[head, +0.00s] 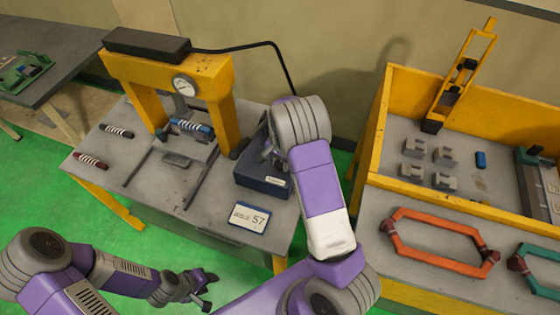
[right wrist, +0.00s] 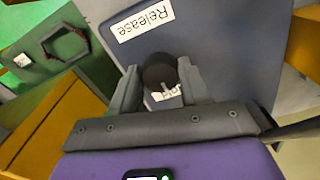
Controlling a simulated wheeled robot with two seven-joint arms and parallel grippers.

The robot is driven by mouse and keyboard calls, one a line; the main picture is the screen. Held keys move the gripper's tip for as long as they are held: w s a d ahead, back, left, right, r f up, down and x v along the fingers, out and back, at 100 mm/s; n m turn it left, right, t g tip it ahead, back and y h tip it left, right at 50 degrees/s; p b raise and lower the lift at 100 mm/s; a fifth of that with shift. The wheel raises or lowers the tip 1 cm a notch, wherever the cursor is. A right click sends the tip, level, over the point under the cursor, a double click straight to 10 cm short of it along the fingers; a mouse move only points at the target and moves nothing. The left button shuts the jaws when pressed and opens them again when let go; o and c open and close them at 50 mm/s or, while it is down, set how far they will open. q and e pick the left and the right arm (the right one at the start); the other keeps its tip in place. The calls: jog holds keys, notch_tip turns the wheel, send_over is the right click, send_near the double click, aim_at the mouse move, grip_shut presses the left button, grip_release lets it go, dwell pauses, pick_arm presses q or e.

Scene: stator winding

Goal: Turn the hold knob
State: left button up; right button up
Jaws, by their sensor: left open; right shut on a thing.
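The hold knob (right wrist: 160,68) is a dark round knob on the face of a dark blue box (right wrist: 215,45). My right gripper (right wrist: 160,82) is shut on the knob, one finger on each side. A white "Release" label (right wrist: 140,22) is beyond the knob, and a second label, mostly hidden, is behind the fingers. In the head view the box (head: 262,182) stands at the right of the grey press table, and my right gripper (head: 268,155) is at its back, partly covered by my arm. The knob is hidden there. My left gripper (head: 204,288) is open and empty, low in front of the table.
A yellow press (head: 215,75) with a gauge (head: 184,86) stands on the grey table (head: 120,170). A card reading 57 (head: 249,217) lies in front of the box. A yellow-walled bench (head: 375,140) with grey blocks and an orange coil frame (head: 440,225) is at right.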

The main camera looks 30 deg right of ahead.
aim_at(280, 163)
jog(key=shift+w+d+r+m, duration=0.1)
jog(key=shift+w+r+m, duration=0.1)
jog(key=shift+m, duration=0.2)
jog(key=o, duration=0.8)
jog(key=shift+o, duration=1.3)
jog(key=shift+s+f, duration=0.1)
notch_tip(280, 163, up, 8)
jog(key=shift+f, duration=0.2)
